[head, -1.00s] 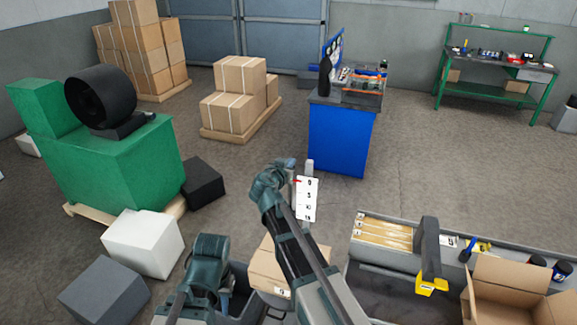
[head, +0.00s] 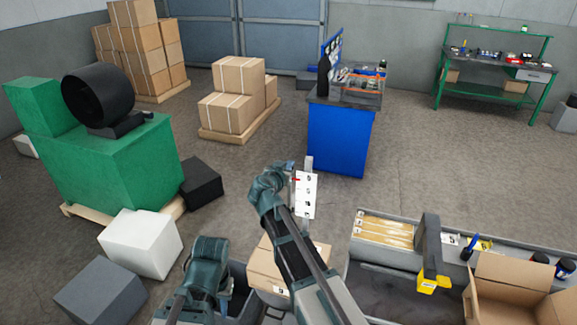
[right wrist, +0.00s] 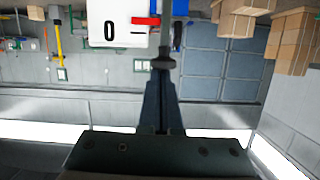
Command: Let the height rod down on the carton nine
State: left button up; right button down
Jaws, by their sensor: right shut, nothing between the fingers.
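The closed carton (head: 266,258) stands at the bottom centre of the head view, partly behind my right arm; its label is too small to read. Above it is the white numbered scale plate (head: 307,196), with a red pointer at its upper left. In the right wrist view the plate (right wrist: 112,24) shows a large 0, with the red pointer (right wrist: 146,20) beside it. My right gripper (right wrist: 163,78) is shut and empty, its tips close to a dark collar (right wrist: 164,62) on the thin rod; contact is unclear. My left arm is low left of the carton; its fingers cannot be made out.
A grey bin (head: 362,264) with light cartons is to the right, with a black-and-yellow tool (head: 432,262) on it. An open cardboard box (head: 510,285) is at bottom right. White (head: 140,243) and grey (head: 100,296) blocks lie left.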

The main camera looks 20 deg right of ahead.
aim_at(290, 194)
notch_tip(290, 194, down, 14)
jog(key=b, duration=1.2)
jog(key=shift+r+b, duration=0.2)
jog(key=shift+b, duration=0.1)
jog(key=shift+r, duration=0.2)
